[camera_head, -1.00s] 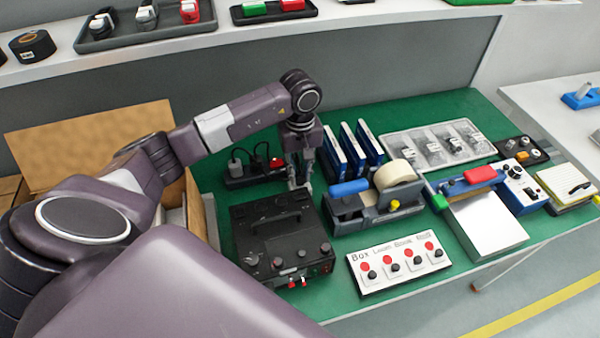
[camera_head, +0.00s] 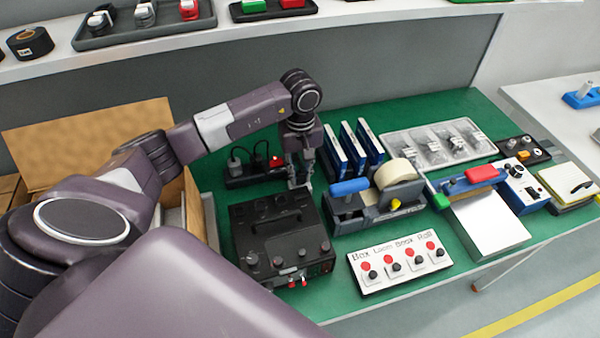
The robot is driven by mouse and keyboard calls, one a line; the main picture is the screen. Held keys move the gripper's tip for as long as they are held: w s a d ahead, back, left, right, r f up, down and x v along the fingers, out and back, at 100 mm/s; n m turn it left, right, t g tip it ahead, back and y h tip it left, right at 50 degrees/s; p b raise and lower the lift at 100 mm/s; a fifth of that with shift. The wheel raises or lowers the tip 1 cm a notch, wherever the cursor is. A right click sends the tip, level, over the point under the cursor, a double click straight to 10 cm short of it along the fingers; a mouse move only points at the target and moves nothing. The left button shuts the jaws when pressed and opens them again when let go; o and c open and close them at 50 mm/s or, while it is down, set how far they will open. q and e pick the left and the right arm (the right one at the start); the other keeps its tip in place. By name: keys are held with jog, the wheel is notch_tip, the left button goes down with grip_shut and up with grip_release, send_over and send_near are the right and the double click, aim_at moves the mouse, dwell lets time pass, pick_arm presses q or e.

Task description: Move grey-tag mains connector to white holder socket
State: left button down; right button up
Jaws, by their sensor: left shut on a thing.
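A black socket strip (camera_head: 238,182) lies at the back left of the green bench top, with black plugs (camera_head: 235,163) and a red-marked plug (camera_head: 275,163) standing in it. My left gripper (camera_head: 299,184) points down at the right end of the strip, behind the black box. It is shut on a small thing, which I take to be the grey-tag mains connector. The fingers mostly hide it, and its tag cannot be made out. I cannot pick out the white holder socket for sure. My right gripper is not in view.
A black instrument box (camera_head: 280,240) stands in front of the gripper. Blue-white upright folders (camera_head: 350,150) and a tape dispenser (camera_head: 375,200) stand close on its right. A cardboard box (camera_head: 95,140) is at the left. A white button panel (camera_head: 398,264) lies at the front.

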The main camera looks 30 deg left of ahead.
pick_arm(q)
jog(key=shift+f+b, duration=0.3)
jog(key=shift+b, duration=0.2)
dwell(0.3)
jog(key=c, duration=1.7)
grip_release()
jog(key=shift+r, duration=0.1)
notch_tip(320, 180, up, 12)
